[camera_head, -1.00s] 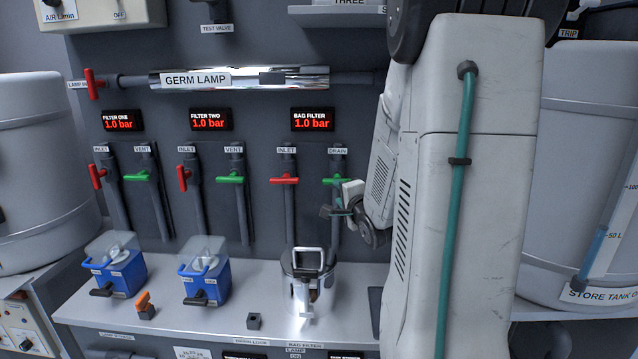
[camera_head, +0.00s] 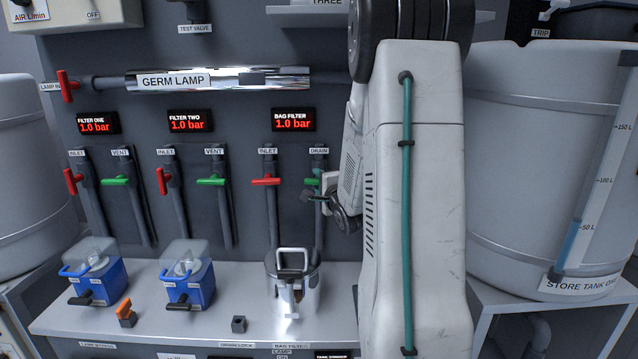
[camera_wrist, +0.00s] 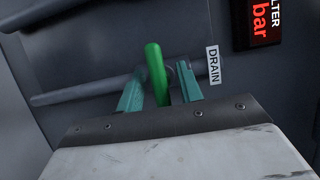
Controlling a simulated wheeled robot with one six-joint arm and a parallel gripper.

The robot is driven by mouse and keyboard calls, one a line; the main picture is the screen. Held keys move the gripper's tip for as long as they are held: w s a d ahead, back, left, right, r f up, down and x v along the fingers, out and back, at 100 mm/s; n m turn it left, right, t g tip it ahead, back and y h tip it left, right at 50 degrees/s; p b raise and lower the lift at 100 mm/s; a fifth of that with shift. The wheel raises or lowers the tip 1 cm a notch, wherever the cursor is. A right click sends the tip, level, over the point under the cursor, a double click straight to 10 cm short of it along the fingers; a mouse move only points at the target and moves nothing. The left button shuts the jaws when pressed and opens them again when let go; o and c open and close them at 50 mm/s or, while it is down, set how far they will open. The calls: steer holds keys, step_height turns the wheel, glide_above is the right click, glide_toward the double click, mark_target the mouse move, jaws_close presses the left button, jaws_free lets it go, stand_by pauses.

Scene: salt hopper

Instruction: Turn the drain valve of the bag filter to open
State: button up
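The bag filter's drain valve has a green handle (camera_head: 312,181) under the DRAIN label, on the right pipe below the BAG FILTER display (camera_head: 293,120). My gripper (camera_head: 318,194) is at this handle and partly covers it. In the wrist view the green handle (camera_wrist: 155,70) stands between the two teal fingers of my gripper (camera_wrist: 160,72). The fingers are apart, with a visible gap on each side of the handle. The handle's exact angle is hard to tell in the head view. The bag filter (camera_head: 292,283) is a metal vessel on the shelf below.
The red inlet handle (camera_head: 265,181) lies crosswise just left of the drain. Two blue filters (camera_head: 187,275) and an orange-handled switch (camera_head: 125,312) stand on the shelf. The store tank (camera_head: 530,170) is on the right. A dark pipe passes behind the handle in the wrist view.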

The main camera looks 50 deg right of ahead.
jaws_close()
steer(key=shift+n, duration=0.3)
steer(key=n+g, duration=0.1)
steer(key=n, duration=0.2)
steer(key=shift+g+y, duration=0.3)
steer(key=n+g, duration=0.2)
steer(key=n, duration=0.1)
steer(key=shift+n, duration=0.4)
steer(key=n+g+h, duration=0.1)
steer(key=n+g, duration=0.1)
steer(key=n, duration=0.1)
steer(key=shift+n+h, duration=0.3)
steer(key=shift+n+g+h, duration=0.4)
steer(key=shift+n+g, duration=0.3)
steer(key=shift+n, duration=0.3)
